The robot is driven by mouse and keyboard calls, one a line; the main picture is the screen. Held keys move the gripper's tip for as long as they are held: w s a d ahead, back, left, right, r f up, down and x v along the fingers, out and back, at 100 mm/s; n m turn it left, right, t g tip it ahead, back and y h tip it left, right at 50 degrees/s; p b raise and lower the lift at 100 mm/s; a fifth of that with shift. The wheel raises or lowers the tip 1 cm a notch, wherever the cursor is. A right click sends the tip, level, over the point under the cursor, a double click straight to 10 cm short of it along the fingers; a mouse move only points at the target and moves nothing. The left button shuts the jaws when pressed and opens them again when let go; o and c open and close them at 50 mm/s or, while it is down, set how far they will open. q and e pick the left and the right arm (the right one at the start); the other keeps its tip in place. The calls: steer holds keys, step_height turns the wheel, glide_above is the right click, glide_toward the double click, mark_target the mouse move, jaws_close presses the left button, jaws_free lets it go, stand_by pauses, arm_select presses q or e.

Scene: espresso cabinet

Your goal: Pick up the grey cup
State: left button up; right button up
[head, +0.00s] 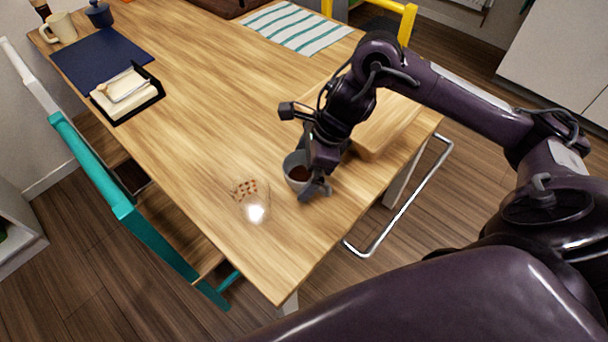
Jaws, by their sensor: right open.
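The grey cup (292,175) stands upright on the wooden table, near its front right corner. Dark brown contents show inside it. My right gripper (308,178) is over the cup from above, with one finger at its right side, close to the rim. The gripper is open, and part of the cup is hidden behind it. I cannot tell whether the fingers touch the cup. My left gripper is not in view.
A clear glass-like item with a red pattern (250,194) is left of the cup. A wooden block (385,128) lies behind the gripper. A black tray (154,95), navy mat (84,59), and cream mug (61,28) are far left. A teal chair (121,205) stands at the left edge.

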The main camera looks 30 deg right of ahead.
steer(key=shift+x, duration=1)
steer(key=c, duration=1)
steer(key=shift+w, duration=0.1)
steer(key=shift+c, duration=0.6)
steer(key=shift+r, duration=0.15)
